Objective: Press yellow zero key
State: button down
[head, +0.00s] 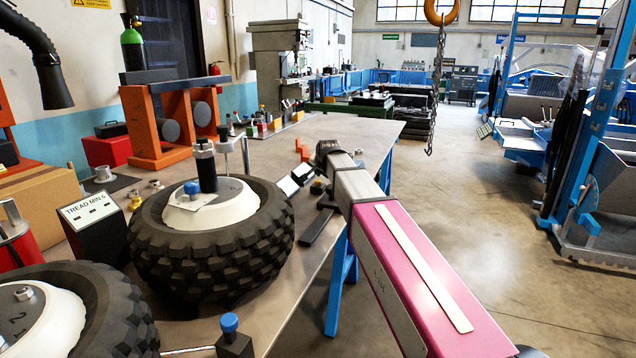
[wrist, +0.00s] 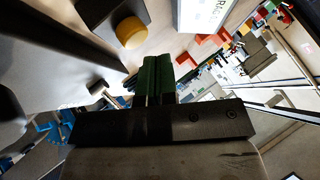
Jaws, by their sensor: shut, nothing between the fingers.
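A round yellow key (wrist: 131,33) shows in the wrist view on a dark block, up and to the left of my fingers. My gripper (wrist: 158,68) shows there as two green-tipped fingers shut together with nothing between them. The fingertips are apart from the key in the picture; the exact gap is hard to judge. In the head view my pink and grey arm reaches over the right edge of the workbench (head: 345,128). The small parts around its far end are too small and covered to tell the key there.
A knobbly tyre (head: 215,250) on a white hub stands left of my arm, with a "TREAD MIN 6" sign (head: 90,212) beside it. A second tyre (head: 100,300) is at the lower left. Orange stands (head: 160,125) are behind.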

aim_at(319, 181)
jog(key=shift+r, duration=2.5)
